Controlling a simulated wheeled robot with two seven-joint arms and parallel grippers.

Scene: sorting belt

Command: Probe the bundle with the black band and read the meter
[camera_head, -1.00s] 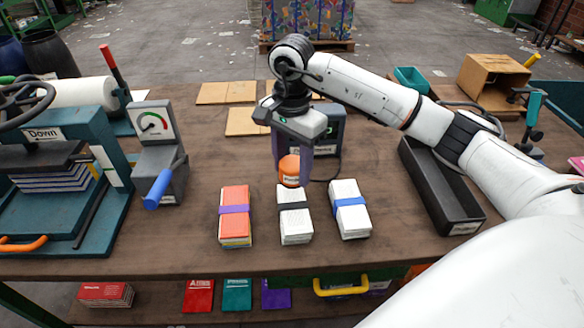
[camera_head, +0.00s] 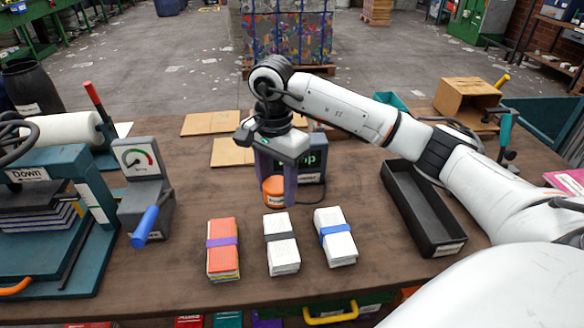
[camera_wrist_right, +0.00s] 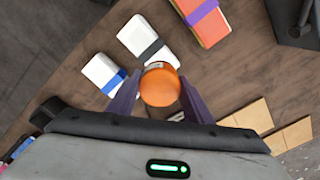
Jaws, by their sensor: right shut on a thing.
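The bundle with the black band (camera_head: 282,257) is a white paper stack lying in the middle of a row of three; it also shows in the wrist view (camera_wrist_right: 137,33). My right gripper (camera_head: 279,195) is shut on an orange, round-topped probe (camera_head: 273,186), which sits between the purple fingers in the wrist view (camera_wrist_right: 160,86). The probe is at the bundle's far end; I cannot tell whether its tip touches. The dark meter (camera_head: 314,168) stands behind the gripper, partly hidden. Its screen shows green lettering ending in "p"; the rest is covered. My left gripper is not in view.
An orange bundle with a purple band (camera_head: 222,262) lies left, a white one with a blue band (camera_head: 335,249) right. A black tray (camera_head: 437,238) is at right. A dial device with a blue handle (camera_head: 147,224) and a teal press (camera_head: 75,170) stand at left.

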